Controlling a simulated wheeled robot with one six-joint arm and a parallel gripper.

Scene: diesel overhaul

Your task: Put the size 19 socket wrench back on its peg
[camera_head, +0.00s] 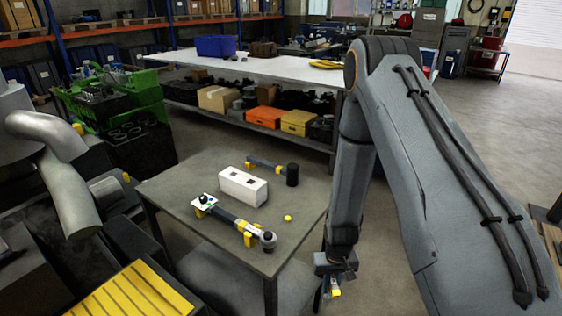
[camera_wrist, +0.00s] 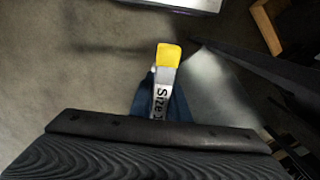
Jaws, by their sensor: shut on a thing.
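My gripper (camera_head: 335,270) hangs low to the right of the small grey table, at the end of my lowered arm. It is shut on a socket wrench, of which a small yellow and grey part (camera_head: 335,287) shows. In the wrist view the wrench shows a yellow end (camera_wrist: 168,55) and a pale label reading "Size 1", with the following digit cut off by the gripper body. A dark blue part lies beside the label. The rest of the wrench is hidden, and I cannot make out its peg in either view.
A long white workbench (camera_head: 280,68) stands behind. The floor right of the table is open.

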